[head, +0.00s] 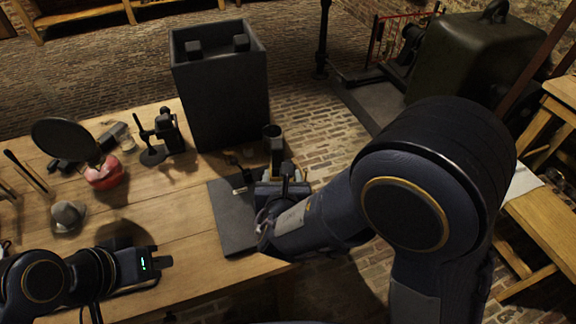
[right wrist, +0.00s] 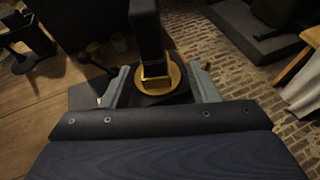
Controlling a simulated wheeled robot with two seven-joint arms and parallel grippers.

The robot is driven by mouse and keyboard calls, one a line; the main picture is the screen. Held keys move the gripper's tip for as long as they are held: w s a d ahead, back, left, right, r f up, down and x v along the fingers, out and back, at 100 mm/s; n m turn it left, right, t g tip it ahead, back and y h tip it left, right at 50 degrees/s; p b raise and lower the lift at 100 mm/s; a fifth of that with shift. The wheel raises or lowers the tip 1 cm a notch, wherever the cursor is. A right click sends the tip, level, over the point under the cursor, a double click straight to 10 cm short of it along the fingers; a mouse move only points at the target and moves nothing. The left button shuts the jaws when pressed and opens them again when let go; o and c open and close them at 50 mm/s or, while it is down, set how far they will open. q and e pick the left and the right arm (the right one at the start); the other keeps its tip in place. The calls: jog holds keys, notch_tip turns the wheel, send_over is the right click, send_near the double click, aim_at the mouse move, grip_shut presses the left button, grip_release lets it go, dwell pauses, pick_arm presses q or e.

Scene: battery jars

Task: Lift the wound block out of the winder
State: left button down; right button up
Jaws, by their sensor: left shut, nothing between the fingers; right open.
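The apparatus I take to be the winder stands on a dark slab (head: 232,218) at the table's right edge. In the right wrist view a dark upright block (right wrist: 148,32) rises by a round brass-coloured plate (right wrist: 173,76); I cannot tell whether it is the wound block. My right gripper (right wrist: 162,88) is open, its two fingers apart on either side of the plate. In the head view my right gripper (head: 285,185) is at the slab, partly hidden by its arm. My left gripper (head: 160,263) is shut and empty over the table's near left part.
A tall dark open box (head: 222,95) stands at the table's back right. Bare wood (head: 180,215) lies between.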

aim_at(278, 165)
jog(key=x, duration=0.5)
jog(key=a+p+x, duration=0.1)
jog(key=x, duration=0.2)
jog(key=shift+r, duration=0.2)
jog(key=c, duration=1.2)
jog(key=shift+r, duration=0.2)
